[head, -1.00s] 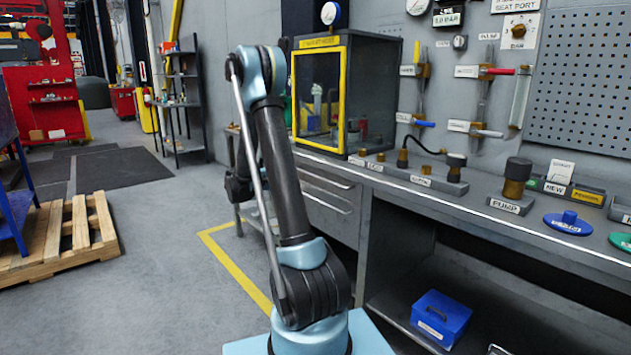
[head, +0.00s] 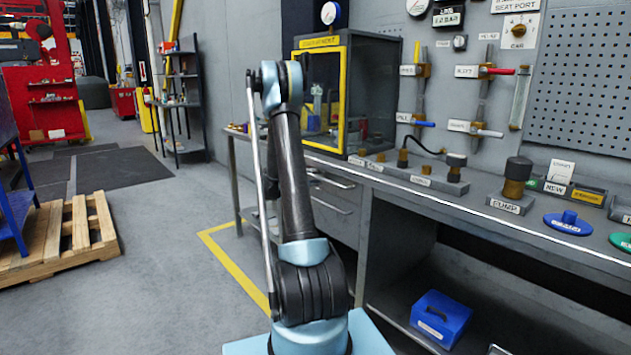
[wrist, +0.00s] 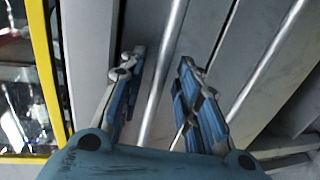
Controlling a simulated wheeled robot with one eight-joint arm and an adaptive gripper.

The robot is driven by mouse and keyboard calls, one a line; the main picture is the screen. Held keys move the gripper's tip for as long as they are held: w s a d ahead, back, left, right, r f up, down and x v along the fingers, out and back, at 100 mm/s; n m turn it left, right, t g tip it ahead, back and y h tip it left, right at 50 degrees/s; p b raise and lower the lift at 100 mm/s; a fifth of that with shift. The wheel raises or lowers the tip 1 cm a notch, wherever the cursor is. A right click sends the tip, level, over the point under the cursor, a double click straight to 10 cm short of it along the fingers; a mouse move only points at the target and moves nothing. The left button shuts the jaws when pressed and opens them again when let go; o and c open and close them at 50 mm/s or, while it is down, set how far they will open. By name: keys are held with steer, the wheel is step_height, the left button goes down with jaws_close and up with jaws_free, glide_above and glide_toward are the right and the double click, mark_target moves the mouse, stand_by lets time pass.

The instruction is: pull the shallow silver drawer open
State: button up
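The shallow silver drawer (head: 345,186) is the upper of two drawers under the left part of the bench; it looks shut in the head view. Its bar handle (wrist: 164,72) crosses the wrist view and runs between my fingers. My gripper (wrist: 158,70) is open, with one blue-padded finger on each side of this bar and visible gaps to it. I cannot tell how deep the fingertips reach behind the bar. In the head view my own arm hides the gripper and part of the drawer front.
A second bar handle (wrist: 268,58) of the lower drawer lies to the right of my fingers. A yellow-framed cabinet (head: 342,110) stands on the bench (head: 450,200) above the drawers. Open floor (head: 180,225) lies left of my arm. A pallet (head: 60,235) is farther left.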

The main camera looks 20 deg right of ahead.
steer(key=shift+w+d+f, duration=0.1)
steer(key=shift+d, duration=0.2)
jaws_close()
